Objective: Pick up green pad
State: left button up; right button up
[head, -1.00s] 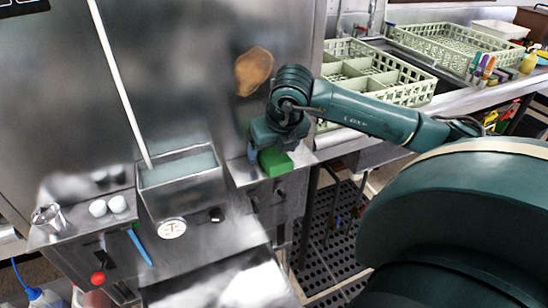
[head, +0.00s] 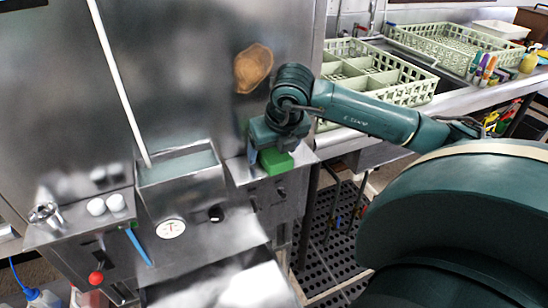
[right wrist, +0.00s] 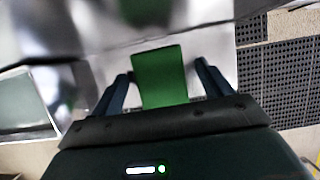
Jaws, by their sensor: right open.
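The green pad (head: 275,161) lies on the small steel ledge at the right end of the dish machine. My right gripper (head: 262,155) is directly over it, pointing down, and hides part of it. In the right wrist view the green pad (right wrist: 160,78) stands between the two open fingers of the right gripper (right wrist: 164,85). A gap shows on each side, so the fingers do not appear to touch it. My left gripper is not in view.
A steel basin (head: 181,178) with liquid is left of the ledge. Green racks (head: 375,75) stand on the right counter. A perforated dark mat (head: 330,235) covers the floor below.

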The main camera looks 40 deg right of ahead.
jog(key=shift+c, duration=0.5)
jog(key=c, duration=1)
jog(key=shift+o, duration=0.2)
jog(key=shift+r, duration=0.1)
